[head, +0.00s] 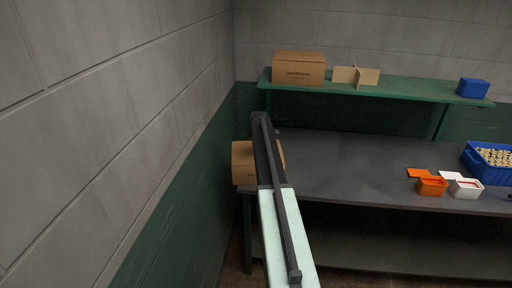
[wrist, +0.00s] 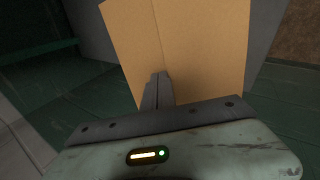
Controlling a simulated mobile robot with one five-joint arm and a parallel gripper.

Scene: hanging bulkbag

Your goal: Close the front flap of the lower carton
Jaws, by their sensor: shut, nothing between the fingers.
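The lower carton (head: 243,164) is a tan box at the left end of the grey bench, close to the green and grey wall. My arm crosses in front of it and hides its middle and right part, so its front flap cannot be made out in the head view. In the wrist view a tan cardboard face (wrist: 200,50) with a faint line down it fills the upper middle. My gripper (wrist: 158,78) is shut and empty, with its fingertips in front of the lower part of this cardboard. I cannot tell whether they touch it.
A second carton (head: 299,68) and tan dividers (head: 356,77) stand on the green shelf (head: 400,90), with a blue box (head: 473,88) at its right. Orange (head: 432,187) and white (head: 466,189) boxes and a blue crate (head: 480,168) are at right. The middle of the bench (head: 350,165) is clear.

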